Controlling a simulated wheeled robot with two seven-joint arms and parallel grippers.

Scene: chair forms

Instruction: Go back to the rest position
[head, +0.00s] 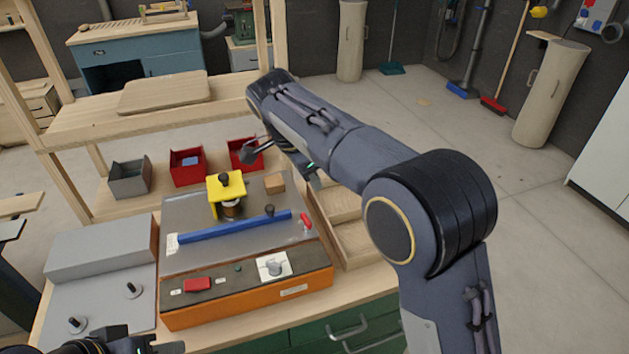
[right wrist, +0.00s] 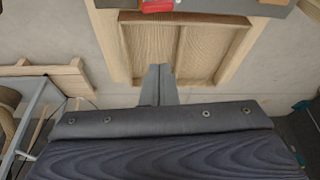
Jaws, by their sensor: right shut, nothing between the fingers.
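My right arm reaches across the head view from the lower right, and its gripper (head: 314,181) hangs near the wooden two-compartment tray (head: 372,246). In the right wrist view its fingers (right wrist: 158,82) are shut together with nothing between them, in front of the tray (right wrist: 205,52). Part of the right gripper is hidden behind its own wrist. Of my left arm, only a dark part (head: 110,346) shows at the bottom left edge; I cannot tell its jaw state.
Wooden shelf posts rise nearby. The floor at right is mostly clear.

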